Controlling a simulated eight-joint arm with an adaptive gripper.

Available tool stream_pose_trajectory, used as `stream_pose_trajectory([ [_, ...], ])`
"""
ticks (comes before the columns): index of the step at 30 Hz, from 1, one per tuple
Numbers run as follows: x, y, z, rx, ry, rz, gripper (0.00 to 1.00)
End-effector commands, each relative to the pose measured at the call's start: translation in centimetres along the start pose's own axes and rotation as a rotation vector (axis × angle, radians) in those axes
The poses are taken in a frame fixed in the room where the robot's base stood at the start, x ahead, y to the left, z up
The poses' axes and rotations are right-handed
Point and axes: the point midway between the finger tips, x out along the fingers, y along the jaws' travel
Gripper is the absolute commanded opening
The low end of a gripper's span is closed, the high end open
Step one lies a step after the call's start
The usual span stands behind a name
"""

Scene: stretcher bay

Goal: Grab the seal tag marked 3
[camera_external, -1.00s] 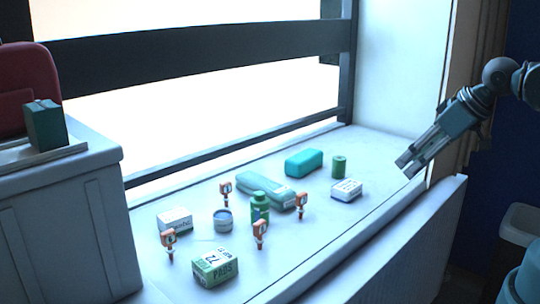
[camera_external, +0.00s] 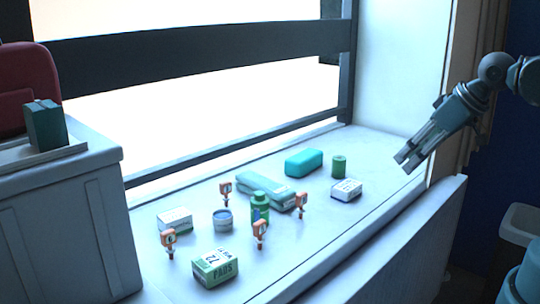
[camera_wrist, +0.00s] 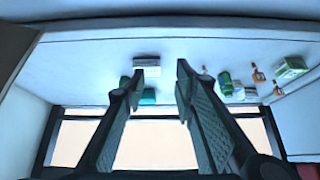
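Several orange seal tags with pale faces and dark stems stand on the white ledge. In the external view one is at the back (camera_external: 226,188), one at the right (camera_external: 301,201), one at the front (camera_external: 260,229) and one at the left (camera_external: 168,238). Their marks are too small to read, so I cannot tell which is 3. My gripper (camera_external: 403,163) is open and empty above the ledge's right end, well apart from the tags. In the wrist view its two fingers (camera_wrist: 160,72) are spread, and orange tags (camera_wrist: 259,75) show off to the right.
Among the tags stand a green bottle (camera_external: 260,206), a round tin (camera_external: 223,220), a white box (camera_external: 175,221) and a green-white pads box (camera_external: 214,267). Teal cases (camera_external: 304,162), a green can (camera_external: 339,167) and a white box (camera_external: 346,190) lie nearer my gripper. The ledge's front right is clear.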

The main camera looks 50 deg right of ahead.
Motion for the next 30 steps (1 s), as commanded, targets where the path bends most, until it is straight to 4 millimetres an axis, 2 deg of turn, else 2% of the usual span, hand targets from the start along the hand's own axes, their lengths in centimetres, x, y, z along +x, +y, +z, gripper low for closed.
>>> stream_pose_trajectory([
  [15,-0.6,-2.2,-7.9,0.226,-0.084,-0.008,0.28],
  [30,0.8,-5.2,-15.6,0.472,-0.176,0.013,0.28],
])
